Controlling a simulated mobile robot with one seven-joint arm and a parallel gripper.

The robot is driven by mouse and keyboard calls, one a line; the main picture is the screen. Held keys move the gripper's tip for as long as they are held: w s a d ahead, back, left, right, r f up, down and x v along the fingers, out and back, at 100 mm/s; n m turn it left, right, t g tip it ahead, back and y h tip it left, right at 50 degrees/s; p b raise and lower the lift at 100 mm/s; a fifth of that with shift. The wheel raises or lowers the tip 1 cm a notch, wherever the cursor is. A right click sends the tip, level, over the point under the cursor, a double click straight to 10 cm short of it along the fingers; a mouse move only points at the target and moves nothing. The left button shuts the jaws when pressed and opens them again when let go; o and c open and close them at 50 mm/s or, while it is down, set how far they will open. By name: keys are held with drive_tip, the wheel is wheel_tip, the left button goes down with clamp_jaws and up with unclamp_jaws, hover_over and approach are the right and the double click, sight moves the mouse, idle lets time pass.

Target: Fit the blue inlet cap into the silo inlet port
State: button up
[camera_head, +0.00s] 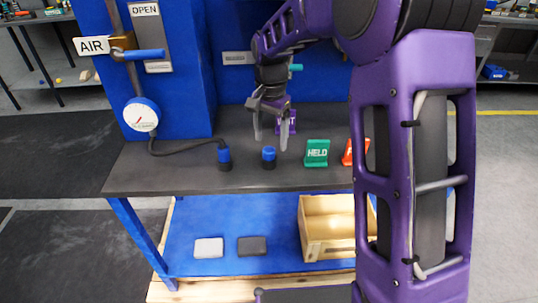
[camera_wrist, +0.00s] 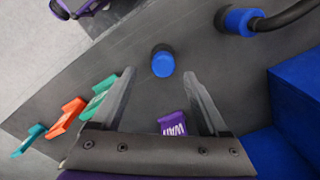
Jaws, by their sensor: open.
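A small blue-topped piece with a black lower part (camera_head: 268,157) stands upright on the dark bench, apparently the blue inlet cap. In the wrist view its round blue top (camera_wrist: 162,62) lies ahead of my fingertips, roughly centred between them. My gripper (camera_head: 270,144) points down over the bench, open and empty. The fingers (camera_wrist: 160,74) do not appear to touch the cap. A similar blue and black fitting (camera_head: 224,155) stands to its left, joined to a black hose; it also shows in the wrist view (camera_wrist: 240,20). I cannot identify a silo inlet port.
A green HELD sign (camera_head: 317,153) and an orange sign (camera_head: 349,152) stand right of the cap. A purple sign (camera_wrist: 173,124) is between my fingers' bases in the wrist view. A blue panel with a gauge (camera_head: 141,115) rises at left. A wooden box (camera_head: 326,250) sits below.

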sight(269, 149)
drive_tip(key=f, duration=0.4)
drive_tip(key=shift+w+a+f+b, duration=0.1)
drive_tip(key=shift+a+b, duration=0.15)
drive_tip(key=shift+b, duration=0.05)
drive_tip(key=shift+c, duration=0.3)
clamp_jaws()
